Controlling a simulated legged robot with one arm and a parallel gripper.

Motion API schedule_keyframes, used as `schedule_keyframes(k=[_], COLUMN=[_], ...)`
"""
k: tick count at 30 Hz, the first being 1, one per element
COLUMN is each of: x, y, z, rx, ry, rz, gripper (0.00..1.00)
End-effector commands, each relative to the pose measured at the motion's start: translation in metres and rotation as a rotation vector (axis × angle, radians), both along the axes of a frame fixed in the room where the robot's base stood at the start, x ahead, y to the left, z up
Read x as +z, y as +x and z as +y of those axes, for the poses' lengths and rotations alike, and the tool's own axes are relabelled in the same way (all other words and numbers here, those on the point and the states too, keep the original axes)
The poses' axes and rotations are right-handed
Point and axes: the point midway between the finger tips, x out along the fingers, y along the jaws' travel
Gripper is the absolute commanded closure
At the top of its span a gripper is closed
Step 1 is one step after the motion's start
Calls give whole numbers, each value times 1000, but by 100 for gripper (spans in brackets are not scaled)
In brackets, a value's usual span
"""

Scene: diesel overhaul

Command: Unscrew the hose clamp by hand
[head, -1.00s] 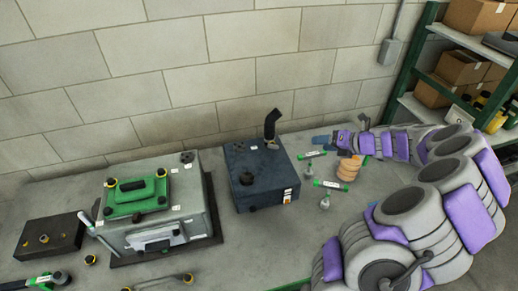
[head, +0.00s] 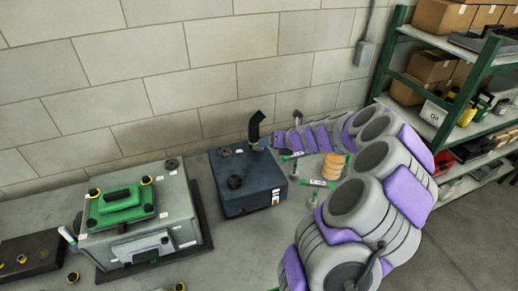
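A dark blue box-shaped unit (head: 245,186) stands on the bench in the middle of the head view. A black bent hose (head: 255,126) rises from its back right corner. The hose clamp cannot be made out; the foot of the hose is partly covered by my gripper. My gripper (head: 260,144) is small and bluish at the end of my grey and purple arm, which reaches in from the right. It is at the lower part of the hose, beside or around it; I cannot tell which. Its fingers are too small to read.
A grey engine block with a green cover (head: 122,206) stands to the left. Green shelving (head: 395,60) is at the right, the block wall behind.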

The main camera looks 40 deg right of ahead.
Motion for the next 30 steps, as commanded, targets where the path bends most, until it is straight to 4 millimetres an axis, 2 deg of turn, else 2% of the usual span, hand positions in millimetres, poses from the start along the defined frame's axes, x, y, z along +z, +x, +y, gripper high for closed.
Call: schedule_keyframes(k=[3, 9, 15, 23, 29, 30], x=[-20, -44, -57, -67, -65, -64], y=[18, 44, 64, 77, 72, 71], z=[-3, -5, 2, 11, 5, 5], rx=[1, 0, -2, 2, 0, 0], ry=[9, 12, 7, 5, 10, 10], rz=[3, 3, 3, 9, 4, 4], gripper=[40, 40, 40, 40, 40, 45])
